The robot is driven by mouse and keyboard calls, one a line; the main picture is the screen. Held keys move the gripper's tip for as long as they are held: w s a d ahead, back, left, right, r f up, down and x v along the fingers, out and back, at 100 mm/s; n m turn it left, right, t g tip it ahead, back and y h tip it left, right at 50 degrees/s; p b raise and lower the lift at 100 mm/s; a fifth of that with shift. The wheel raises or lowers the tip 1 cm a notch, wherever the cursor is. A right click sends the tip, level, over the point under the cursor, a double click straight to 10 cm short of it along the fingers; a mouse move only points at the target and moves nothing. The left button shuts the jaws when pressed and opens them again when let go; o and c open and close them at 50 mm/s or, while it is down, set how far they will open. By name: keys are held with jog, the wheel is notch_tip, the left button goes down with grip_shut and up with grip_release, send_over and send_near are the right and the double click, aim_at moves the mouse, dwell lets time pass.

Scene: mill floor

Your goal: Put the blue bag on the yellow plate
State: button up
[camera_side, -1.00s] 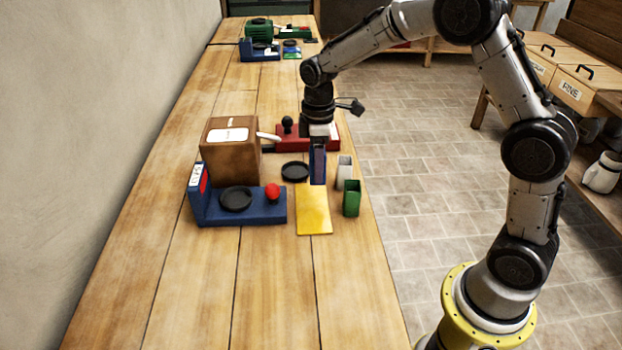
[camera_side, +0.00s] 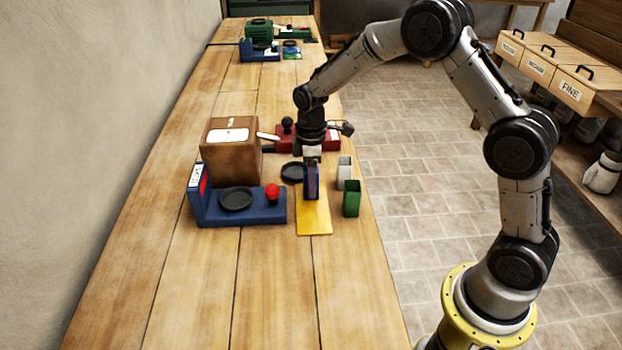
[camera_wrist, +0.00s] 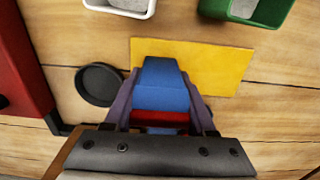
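The blue bag (camera_side: 312,187) is held upright between the fingers of my gripper (camera_side: 311,172) in the side view. In the wrist view the blue bag (camera_wrist: 160,88), with a red band near its base, sits between both purple-grey fingers of my gripper (camera_wrist: 161,95). The yellow plate (camera_side: 316,222) lies flat on the table; it also shows in the wrist view (camera_wrist: 220,68). The bag is over the far part of the plate in the side view. I cannot tell whether its bottom touches the plate.
A green container (camera_side: 351,200) and a white container (camera_side: 344,172) stand right of the plate. A black dish (camera_side: 290,172) lies behind it. A blue scale (camera_side: 265,212) with a red knob and a brown box (camera_side: 228,165) are left; a red scale (camera_side: 328,132) is behind. The front table is clear.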

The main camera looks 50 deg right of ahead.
jog(key=o, duration=0.4)
notch_tip(320, 180, up, 12)
jog(key=shift+r, duration=0.1)
jog(key=shift+s+r, duration=0.2)
jog(key=shift+r, duration=0.2)
jog(key=s+a+r+m+t, duration=0.1)
jog(key=s+r+m+t, duration=0.2)
jog(key=s, duration=0.7)
jog(key=s+a+r+m+t, duration=0.1)
jog(key=s+r+m, duration=0.2)
jog(key=s+r, duration=0.5)
jog(key=s+f+m, duration=0.1)
jog(key=s, duration=0.2)
jog(key=s+f+m+t, duration=0.1)
jog(key=s+f, duration=0.1)
jog(key=s, duration=0.2)
jog(key=s+f+m, duration=0.1)
jog(key=s+f, duration=0.1)
jog(key=s, duration=0.1)
jog(key=shift+s+t, duration=0.15)
jog(key=shift+t, duration=0.15)
